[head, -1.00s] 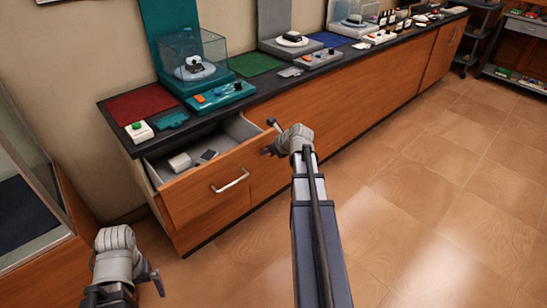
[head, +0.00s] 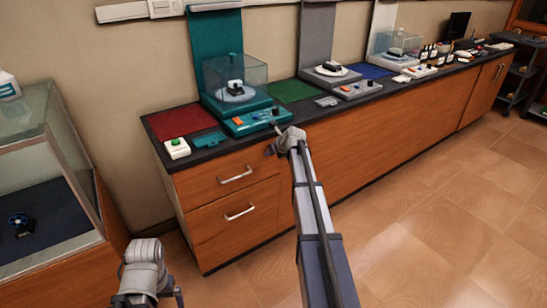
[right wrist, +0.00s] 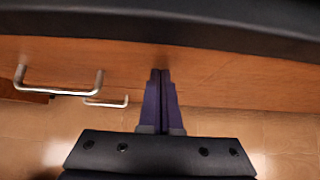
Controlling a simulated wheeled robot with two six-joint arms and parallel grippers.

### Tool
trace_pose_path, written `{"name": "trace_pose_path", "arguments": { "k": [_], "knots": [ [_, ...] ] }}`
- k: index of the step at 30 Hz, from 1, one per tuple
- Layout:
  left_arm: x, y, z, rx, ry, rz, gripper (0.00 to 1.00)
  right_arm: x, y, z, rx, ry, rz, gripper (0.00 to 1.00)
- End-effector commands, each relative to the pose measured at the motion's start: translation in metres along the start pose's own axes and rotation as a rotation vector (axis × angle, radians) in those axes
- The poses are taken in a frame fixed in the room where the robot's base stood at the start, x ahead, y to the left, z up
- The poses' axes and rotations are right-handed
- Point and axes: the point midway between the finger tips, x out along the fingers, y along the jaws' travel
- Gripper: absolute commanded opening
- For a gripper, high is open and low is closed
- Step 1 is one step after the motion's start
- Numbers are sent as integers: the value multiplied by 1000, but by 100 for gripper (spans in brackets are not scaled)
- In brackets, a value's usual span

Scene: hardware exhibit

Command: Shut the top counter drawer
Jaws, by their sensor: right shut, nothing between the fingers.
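The top counter drawer (head: 222,180) is a wooden front with a silver bar handle (head: 236,175), just under the dark countertop. It looks flush with the cabinet, with no inside showing. My right gripper (head: 271,149) is at the upper right of the drawer front, just under the counter edge. In the right wrist view its fingers (right wrist: 160,75) are together and empty, at the wooden front to the right of the handle (right wrist: 60,88). Whether they touch it is unclear. My left gripper (head: 150,285) is low at the left, away from the drawer, its fingers mostly out of frame.
A lower drawer (head: 235,222) with its own handle looks shut. The countertop (head: 210,153) holds a teal device (head: 235,95), colored mats and a white button box (head: 177,148). A glass display case (head: 45,180) stands at the left. The tiled floor in front is clear.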

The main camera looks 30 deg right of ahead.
Motion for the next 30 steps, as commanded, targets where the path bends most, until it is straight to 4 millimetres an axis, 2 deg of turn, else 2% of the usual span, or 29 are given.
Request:
{"name": "trace_pose_path", "arguments": {
  "k": [14, 19, 25, 27, 30],
  "knots": [
    [0, 0, 0, 0, 0, 0, 100, 5, 0, 7, 2, -10, -1, 0],
    [0, 0, 0, 0, 0, 0, 100, -1, 0, 2, 2, -10, 1, 0],
    [-1, 0, 0, 0, 0, 0, 100, -29, -1, -27, -2, -3, 4, 0],
    [-20, -2, 1, 0, 0, 0, 100, -50, -1, -22, -3, -1, 4, 0],
    [-35, -3, 2, 0, 0, 0, 100, -72, -1, -22, -4, 0, 5, 0]
  ]
}}
